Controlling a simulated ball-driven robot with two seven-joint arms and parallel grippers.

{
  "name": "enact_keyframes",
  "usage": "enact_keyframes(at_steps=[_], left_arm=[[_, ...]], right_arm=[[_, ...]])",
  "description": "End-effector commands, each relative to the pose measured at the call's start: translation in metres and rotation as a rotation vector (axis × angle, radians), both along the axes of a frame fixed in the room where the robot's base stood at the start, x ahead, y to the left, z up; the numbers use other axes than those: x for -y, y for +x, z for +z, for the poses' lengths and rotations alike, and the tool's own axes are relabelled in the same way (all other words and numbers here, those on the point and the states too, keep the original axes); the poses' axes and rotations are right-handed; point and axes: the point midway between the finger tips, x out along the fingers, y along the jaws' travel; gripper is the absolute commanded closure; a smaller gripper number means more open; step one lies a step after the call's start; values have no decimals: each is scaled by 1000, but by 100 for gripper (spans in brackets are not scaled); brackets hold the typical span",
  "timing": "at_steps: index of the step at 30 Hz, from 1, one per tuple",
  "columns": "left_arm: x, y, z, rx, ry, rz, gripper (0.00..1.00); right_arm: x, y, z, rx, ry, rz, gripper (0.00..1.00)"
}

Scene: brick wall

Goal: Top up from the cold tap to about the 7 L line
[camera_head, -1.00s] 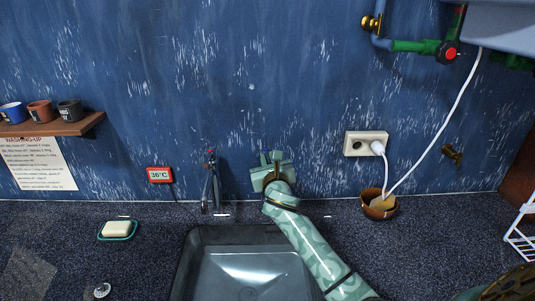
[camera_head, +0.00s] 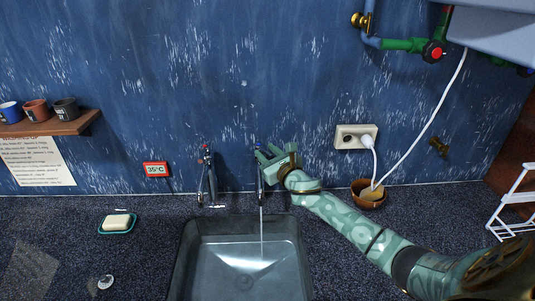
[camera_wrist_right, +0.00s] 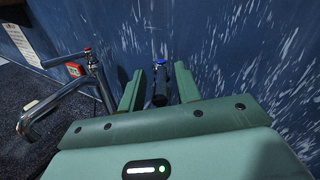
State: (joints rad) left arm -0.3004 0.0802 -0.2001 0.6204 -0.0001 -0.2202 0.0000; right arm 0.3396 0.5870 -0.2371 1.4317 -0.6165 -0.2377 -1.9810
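The cold tap (camera_head: 261,180), with a blue top (camera_wrist_right: 160,62), stands behind the sink (camera_head: 180,262). A thin stream of water (camera_head: 262,228) runs from it into the sink, where water lies. No litre line can be read. My right gripper (camera_head: 265,154) is at the cold tap's top. In the right wrist view its two fingers (camera_wrist_right: 158,88) stand apart on either side of the dark tap part, with gaps showing. The red-marked tap (camera_head: 207,178) is to the left and shows no stream. My left gripper is out of view.
A red display (camera_head: 156,169) reads about 35°C. A soap dish (camera_head: 117,224) and a round plug-like piece (camera_head: 105,282) lie on the left counter. A socket with a white cable (camera_head: 356,137), a brown bowl (camera_head: 368,194) and a white rack (camera_head: 514,200) are at right.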

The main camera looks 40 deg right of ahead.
Motion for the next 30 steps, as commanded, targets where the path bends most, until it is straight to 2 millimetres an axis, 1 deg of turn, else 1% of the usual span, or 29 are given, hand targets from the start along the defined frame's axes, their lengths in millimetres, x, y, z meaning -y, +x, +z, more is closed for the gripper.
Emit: enact_keyframes(at_steps=[5, 8, 11, 18, 21, 25, 27, 30], left_arm=[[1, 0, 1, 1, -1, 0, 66], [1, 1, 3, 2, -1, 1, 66], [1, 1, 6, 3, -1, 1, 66], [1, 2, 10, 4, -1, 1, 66], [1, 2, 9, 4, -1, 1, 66], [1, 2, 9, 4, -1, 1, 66], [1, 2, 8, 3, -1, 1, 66], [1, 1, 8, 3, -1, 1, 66]], right_arm=[[0, -4, -1, -2, -1, 0, 66], [-1, -17, -1, -3, -3, -2, 66], [-3, -39, -1, -3, -3, 0, 66], [-9, -106, -2, -5, -3, 1, 66], [-11, -129, -2, -3, -1, 1, 66], [-12, -150, -2, -3, 0, 0, 66], [-13, -157, -1, -1, -1, 0, 66], [-13, -162, -1, -1, 1, 0, 66]])
